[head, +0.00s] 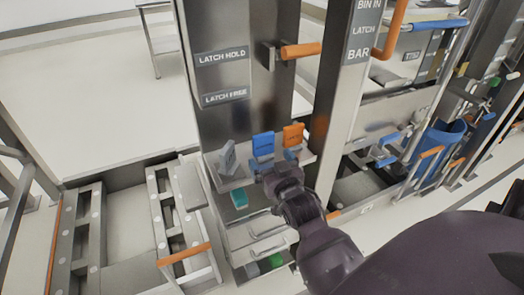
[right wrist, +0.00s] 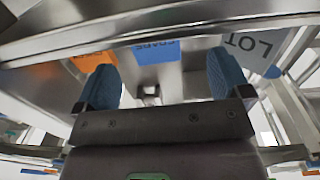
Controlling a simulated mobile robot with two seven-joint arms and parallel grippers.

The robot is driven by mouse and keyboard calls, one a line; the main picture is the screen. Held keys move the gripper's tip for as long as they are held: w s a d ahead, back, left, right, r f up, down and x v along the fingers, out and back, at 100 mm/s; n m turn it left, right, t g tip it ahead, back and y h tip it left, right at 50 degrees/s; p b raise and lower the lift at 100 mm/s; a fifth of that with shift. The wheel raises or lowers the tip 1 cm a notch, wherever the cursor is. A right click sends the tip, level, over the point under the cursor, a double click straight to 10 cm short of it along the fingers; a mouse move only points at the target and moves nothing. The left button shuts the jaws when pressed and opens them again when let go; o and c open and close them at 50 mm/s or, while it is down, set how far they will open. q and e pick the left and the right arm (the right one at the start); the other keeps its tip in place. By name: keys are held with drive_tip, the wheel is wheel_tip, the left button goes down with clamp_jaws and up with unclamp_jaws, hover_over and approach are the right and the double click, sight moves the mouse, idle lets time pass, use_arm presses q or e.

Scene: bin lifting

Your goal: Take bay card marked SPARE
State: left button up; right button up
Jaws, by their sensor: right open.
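The blue card (head: 263,145) stands in the middle of a small pale rack (head: 238,183) on the steel post. In the right wrist view the blue card (right wrist: 157,52) bears lettering that looks like SPARE, upside down. A grey card (head: 228,158) stands to its left and an orange card (head: 293,136) to its right. The grey one (right wrist: 250,50) reads LOT in the right wrist view. My right gripper (head: 281,176) is just in front of and below the blue card. Its blue-padded fingers (right wrist: 164,82) are open, with nothing held between them. My left gripper is out of view.
A teal block (head: 239,198) lies below the rack. The post (head: 222,120) carries LATCH HOLD and LATCH FREE plates, with an orange handle (head: 300,50) beside them. Steel rails with an orange bar (head: 184,254) are at the lower left. The upper-left floor is mostly clear.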

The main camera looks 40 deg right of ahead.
sight(265, 145)
drive_tip(key=shift+x, duration=1)
drive_tip(key=x, duration=0.2)
drive_tip(key=b+x, duration=0.1)
drive_tip(key=shift+w+d+r, duration=0.1)
drive_tip(key=shift+w+d, duration=0.15)
drive_tip(key=shift+d, duration=0.15)
drive_tip(key=shift+w+d+r, duration=0.1)
drive_tip(key=shift+w+d, duration=0.1)
drive_tip(key=shift+w, duration=0.5)
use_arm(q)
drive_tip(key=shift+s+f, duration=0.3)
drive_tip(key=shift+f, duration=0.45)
use_arm(e)
drive_tip(key=c, duration=1)
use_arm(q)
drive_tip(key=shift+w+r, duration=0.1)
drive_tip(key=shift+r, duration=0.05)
use_arm(e)
drive_tip(key=shift+s+r, duration=0.1)
drive_tip(key=shift+r, duration=0.05)
